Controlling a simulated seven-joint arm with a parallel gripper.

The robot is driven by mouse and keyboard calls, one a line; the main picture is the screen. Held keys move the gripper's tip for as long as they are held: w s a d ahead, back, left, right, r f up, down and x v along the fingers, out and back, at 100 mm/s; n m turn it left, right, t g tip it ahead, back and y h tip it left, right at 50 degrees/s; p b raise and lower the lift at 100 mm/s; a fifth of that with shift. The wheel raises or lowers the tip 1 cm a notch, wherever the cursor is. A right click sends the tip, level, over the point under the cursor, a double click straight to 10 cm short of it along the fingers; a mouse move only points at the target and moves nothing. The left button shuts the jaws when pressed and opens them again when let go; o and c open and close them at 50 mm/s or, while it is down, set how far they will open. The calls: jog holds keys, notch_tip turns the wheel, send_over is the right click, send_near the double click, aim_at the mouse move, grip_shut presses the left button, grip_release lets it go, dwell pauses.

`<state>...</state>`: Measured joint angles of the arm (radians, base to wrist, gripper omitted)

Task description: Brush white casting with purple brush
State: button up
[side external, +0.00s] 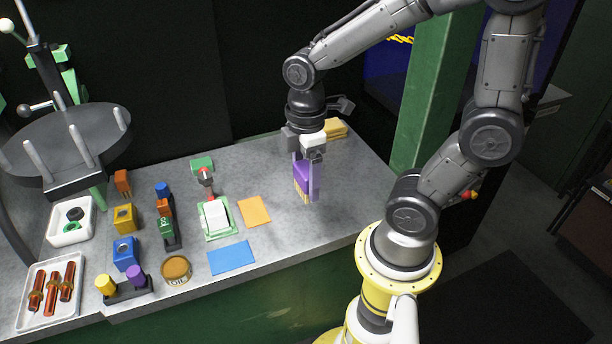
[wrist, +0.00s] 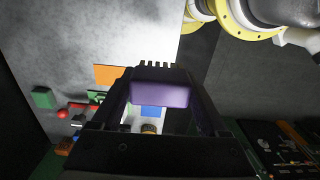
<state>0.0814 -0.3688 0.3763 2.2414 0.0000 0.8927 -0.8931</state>
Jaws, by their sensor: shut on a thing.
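My gripper (side external: 309,165) is shut on the purple brush (side external: 301,172) and holds it upright, with its tan bristles pointing down, above the right part of the grey workbench. In the wrist view the purple brush (wrist: 160,95) shows between the fingers. The white casting (side external: 215,214) is a white block in a green holder (side external: 219,234) on the bench, to the left of my gripper and apart from the brush. A red and grey clamp part (side external: 206,178) stands behind it. The casting is mostly hidden in the wrist view.
An orange mat (side external: 254,210) and a blue mat (side external: 231,257) lie near the casting. A yellow block (side external: 335,128) sits behind my gripper. Coloured blocks, a tan tin (side external: 176,270) and white trays (side external: 50,291) fill the left. A green post (side external: 433,95) rises at the right.

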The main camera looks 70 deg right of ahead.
jog(key=shift+w+r+n, duration=0.2)
jog(key=shift+n, duration=0.9)
jog(key=w+r+n, duration=0.2)
jog(key=w+n, duration=0.9)
jog(key=w+a+f+n, duration=0.2)
jog(key=w+f+n, duration=0.2)
jog(key=w+f, duration=0.3)
jog(key=shift+w+a+n, duration=0.3)
jog(key=shift+w+a, duration=0.05)
jog(key=shift+w, duration=0.3)
jog(key=shift+f, duration=0.1)
